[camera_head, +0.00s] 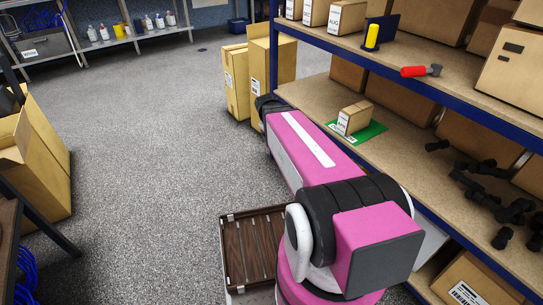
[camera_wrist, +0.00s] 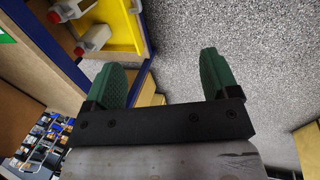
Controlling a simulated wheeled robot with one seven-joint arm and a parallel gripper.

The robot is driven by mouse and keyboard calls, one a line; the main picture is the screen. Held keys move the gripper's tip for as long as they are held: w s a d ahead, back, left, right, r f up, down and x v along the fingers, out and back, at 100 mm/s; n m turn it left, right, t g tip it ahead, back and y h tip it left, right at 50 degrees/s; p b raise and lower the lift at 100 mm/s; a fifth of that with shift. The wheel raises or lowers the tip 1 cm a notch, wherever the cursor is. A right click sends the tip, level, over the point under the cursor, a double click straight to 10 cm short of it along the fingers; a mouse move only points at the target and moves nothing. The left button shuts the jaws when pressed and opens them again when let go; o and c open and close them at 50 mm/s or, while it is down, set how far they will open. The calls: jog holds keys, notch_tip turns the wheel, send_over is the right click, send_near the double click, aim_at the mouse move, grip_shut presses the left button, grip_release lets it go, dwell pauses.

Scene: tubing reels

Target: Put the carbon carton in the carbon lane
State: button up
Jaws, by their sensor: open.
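A small brown carton (camera_head: 357,116) with a white label stands on a green mat (camera_head: 372,132) on the lower shelf, beyond my arm. Three more small labelled cartons stand in a row on the upper shelf: a left one (camera_head: 293,9), a middle one (camera_head: 315,12) and a right one (camera_head: 347,16). The labels are too small to tell which carton is carbon. I cannot make out a marked carbon lane. My gripper (camera_wrist: 159,68) shows in the wrist view with its green fingers wide apart and nothing between them. In the head view my arm hides it.
The blue-edged shelf rack (camera_head: 452,103) runs along the right. The upper shelf holds a red-handled tool (camera_head: 415,71) and a yellow cylinder (camera_head: 372,37). Dark fittings (camera_head: 500,200) lie on the lower shelf. Tall boxes (camera_head: 236,82) stand beyond my arm.

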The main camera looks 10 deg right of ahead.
jog(key=s+a+f+m+g+y, duration=0.1)
jog(key=s+a+f+m+y, duration=0.1)
jog(key=s, duration=0.7)
jog(key=shift+s+a+f+m+y, duration=0.15)
jog(key=shift+a+f+m+y, duration=0.25)
jog(key=shift+a+f+m, duration=0.45)
